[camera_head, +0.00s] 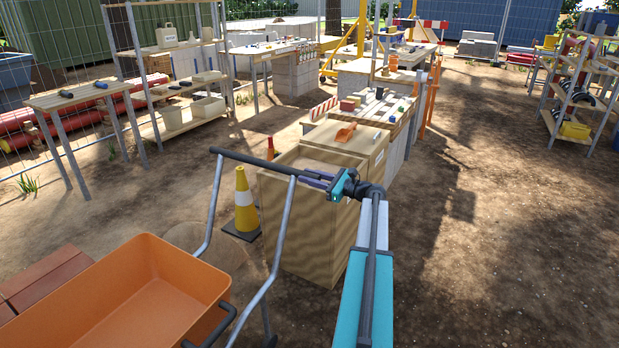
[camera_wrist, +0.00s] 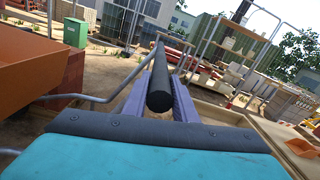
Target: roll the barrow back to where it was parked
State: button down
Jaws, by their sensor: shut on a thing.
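The barrow has an orange tray (camera_head: 160,300) at the lower left of the head view, with grey tube legs and a dark push bar (camera_head: 250,160) across the top. My gripper (camera_head: 322,182) is shut on the right end of that bar. In the wrist view the dark bar (camera_wrist: 160,88) runs between the purple fingers of my gripper (camera_wrist: 165,95). The orange tray (camera_wrist: 35,75) shows at the left there. The barrow's wheels are not clearly in view. I cannot tell which spot is its parking place.
A wooden cabinet (camera_head: 300,225) stands close behind the bar, with a yellow-and-white cone (camera_head: 245,200) beside it. Red bricks (camera_head: 45,280) lie left of the tray. A pale round patch (camera_head: 205,247) marks the ground. Open dirt (camera_head: 490,240) lies to the right.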

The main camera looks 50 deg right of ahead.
jog(key=shift+d+r, duration=0.15)
jog(key=shift+d, duration=0.2)
jog(key=c, duration=1.6)
grip_release()
jog(key=shift+w, duration=0.1)
jog(key=shift+o, duration=0.7)
jog(key=shift+a, duration=0.1)
jog(key=v, duration=1.4)
